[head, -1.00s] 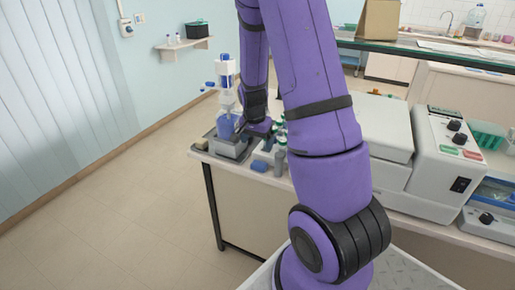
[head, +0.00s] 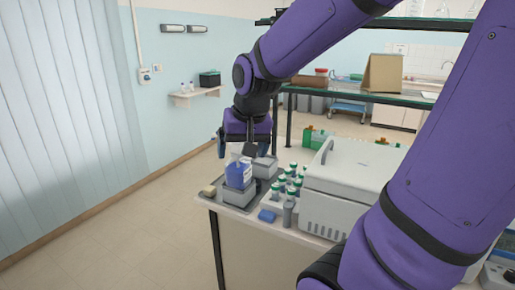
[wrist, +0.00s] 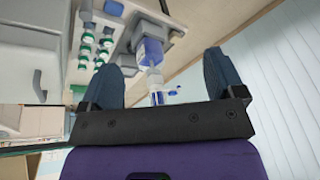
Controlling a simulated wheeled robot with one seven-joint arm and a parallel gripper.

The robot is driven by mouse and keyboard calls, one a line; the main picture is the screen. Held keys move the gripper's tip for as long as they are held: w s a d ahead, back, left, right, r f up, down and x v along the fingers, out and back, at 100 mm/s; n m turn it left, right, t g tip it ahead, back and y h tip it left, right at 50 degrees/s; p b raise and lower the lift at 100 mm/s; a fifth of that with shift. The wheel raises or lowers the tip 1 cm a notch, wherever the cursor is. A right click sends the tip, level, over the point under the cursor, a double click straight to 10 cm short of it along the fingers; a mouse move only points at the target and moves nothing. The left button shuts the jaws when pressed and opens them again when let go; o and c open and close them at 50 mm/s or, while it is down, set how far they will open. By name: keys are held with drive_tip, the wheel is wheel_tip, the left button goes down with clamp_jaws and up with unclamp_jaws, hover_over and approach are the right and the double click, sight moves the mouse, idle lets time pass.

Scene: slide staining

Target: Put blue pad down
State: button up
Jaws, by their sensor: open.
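A small blue pad (head: 267,215) lies on the bench near its front edge, beside a grey upright container. My gripper (head: 244,150) is above the bench, over the blue bottle (head: 238,176), and apart from the pad. In the wrist view my gripper's two dark fingers (wrist: 160,77) are spread wide with nothing held between them. The blue bottle (wrist: 152,50) with its white and blue dispenser top shows beyond the gap. In the head view that top is mostly hidden by my gripper.
A tan block (head: 209,191) lies at the tray's left. Floor lies open left of the bench.

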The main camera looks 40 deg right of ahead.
drive_tip(key=s+a+r+n, duration=0.2)
drive_tip(key=s+a+r, duration=0.1)
drive_tip(key=s, duration=0.3)
drive_tip(key=s+a+r+n+t, duration=0.1)
drive_tip(key=s+a+r+n, duration=0.2)
drive_tip(key=s, duration=0.3)
drive_tip(key=shift+w, duration=0.1)
idle(0.8)
